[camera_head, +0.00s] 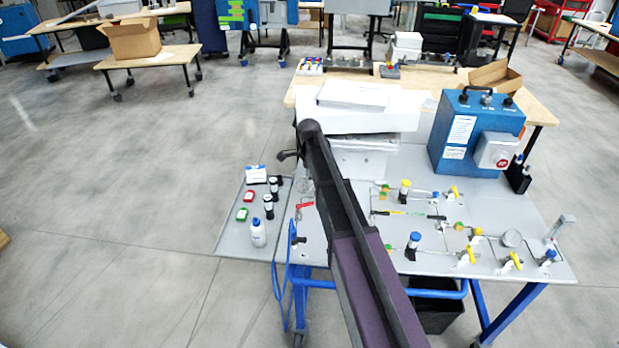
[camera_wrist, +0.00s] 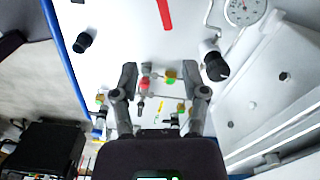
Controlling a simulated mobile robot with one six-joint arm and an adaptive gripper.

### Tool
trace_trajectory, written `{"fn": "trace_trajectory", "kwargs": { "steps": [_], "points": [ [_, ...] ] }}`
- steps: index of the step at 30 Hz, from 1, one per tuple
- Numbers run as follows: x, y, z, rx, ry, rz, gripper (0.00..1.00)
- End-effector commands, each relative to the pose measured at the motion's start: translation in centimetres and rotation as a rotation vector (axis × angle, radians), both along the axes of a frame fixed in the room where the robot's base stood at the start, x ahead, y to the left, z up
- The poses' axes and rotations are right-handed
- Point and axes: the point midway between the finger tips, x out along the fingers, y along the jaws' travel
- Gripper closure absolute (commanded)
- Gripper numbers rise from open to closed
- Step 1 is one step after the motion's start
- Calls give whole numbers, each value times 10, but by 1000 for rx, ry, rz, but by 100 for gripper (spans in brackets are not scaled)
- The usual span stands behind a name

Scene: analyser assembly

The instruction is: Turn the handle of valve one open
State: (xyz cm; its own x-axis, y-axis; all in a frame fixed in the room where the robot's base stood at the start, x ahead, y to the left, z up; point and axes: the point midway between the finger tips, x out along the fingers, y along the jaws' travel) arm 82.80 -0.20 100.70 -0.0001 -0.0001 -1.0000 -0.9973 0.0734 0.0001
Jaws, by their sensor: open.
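My gripper (camera_wrist: 160,82) is open and empty in the wrist view, its two dark fingers spread above the grey panel. A red lever handle (camera_wrist: 164,12) lies ahead of the fingers at the top edge, apart from them and partly cut off. It also shows in the head view (camera_head: 305,205), just left of my arm. I can read no valve number on it. A black-ended fitting (camera_wrist: 83,42) lies to the left, and another black knob (camera_wrist: 215,65) is close by the right finger. In the head view my arm hides part of the panel, and the fingers cannot be made out clearly.
A round gauge (camera_wrist: 243,12) and a white housing (camera_wrist: 275,95) are on the right in the wrist view. Several yellow-handled valves (camera_head: 466,258) and a blue box (camera_head: 477,130) stand right of my arm. Bottles (camera_head: 258,233) stand on the left side shelf. Floor at left is clear.

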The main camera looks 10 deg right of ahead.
Motion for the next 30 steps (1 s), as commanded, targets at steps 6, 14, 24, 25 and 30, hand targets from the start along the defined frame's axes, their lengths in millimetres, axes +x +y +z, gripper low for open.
{"fn": "trace_trajectory", "kwargs": {
  "steps": [6, 14, 24, 25, 30],
  "points": [
    [-4, 0, 19, 0, 0, 11, 43],
    [-38, 1, 15, 0, 0, 192, 43],
    [-78, 1, 14, 0, 0, 421, 43],
    [-82, 1, 14, 0, 0, 442, 43],
    [-102, 1, 14, 0, 0, 555, 43]
  ]
}}
